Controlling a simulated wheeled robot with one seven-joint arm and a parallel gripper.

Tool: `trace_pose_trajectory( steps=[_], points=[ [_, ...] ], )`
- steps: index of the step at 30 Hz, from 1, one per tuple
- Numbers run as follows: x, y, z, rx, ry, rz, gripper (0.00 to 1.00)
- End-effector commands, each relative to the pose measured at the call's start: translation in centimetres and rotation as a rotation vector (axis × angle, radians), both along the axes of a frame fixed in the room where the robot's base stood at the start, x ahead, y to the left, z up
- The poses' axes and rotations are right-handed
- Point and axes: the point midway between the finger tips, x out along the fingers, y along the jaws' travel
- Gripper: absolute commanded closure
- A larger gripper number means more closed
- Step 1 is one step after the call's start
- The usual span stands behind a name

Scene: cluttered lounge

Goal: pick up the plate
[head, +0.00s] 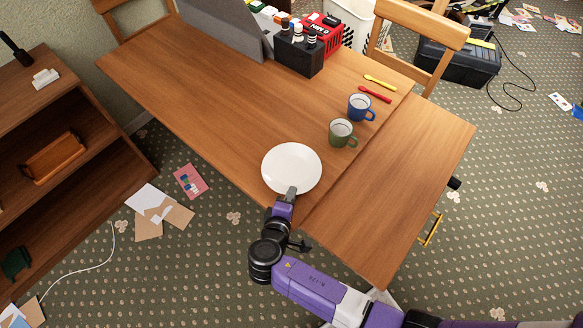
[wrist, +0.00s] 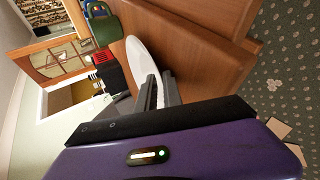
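The white plate (head: 291,168) is round and empty, at the near edge of the wooden table (head: 200,95). My gripper (head: 291,191) is at the plate's near rim. In the wrist view the plate (wrist: 141,58) appears nearly edge-on, and its rim reaches in between the two fingers of my gripper (wrist: 159,84). The fingers are slightly apart with the rim between them; whether they press on it cannot be made out. I cannot tell whether the plate rests fully on the table.
A green mug (head: 341,133) and a blue mug (head: 360,107) stand right of the plate. Red (head: 375,94) and yellow (head: 380,82) utensils lie beyond. A black holder with bottles (head: 299,55) is at the back. The table's left part and right section (head: 390,185) are clear.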

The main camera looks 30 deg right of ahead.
Motion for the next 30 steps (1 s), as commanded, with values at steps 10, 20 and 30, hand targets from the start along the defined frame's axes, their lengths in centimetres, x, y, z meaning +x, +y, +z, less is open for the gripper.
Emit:
trace_pose_trajectory(
  steps=[10,20,30],
  points=[
    [-0.03,0.05,0.00,0.000,0.000,0.001,1.00],
    [-0.06,0.08,-0.03,0.000,0.001,0.001,1.00],
    [-0.07,0.08,-0.05,0.000,0.001,0.001,1.00]
  ],
)
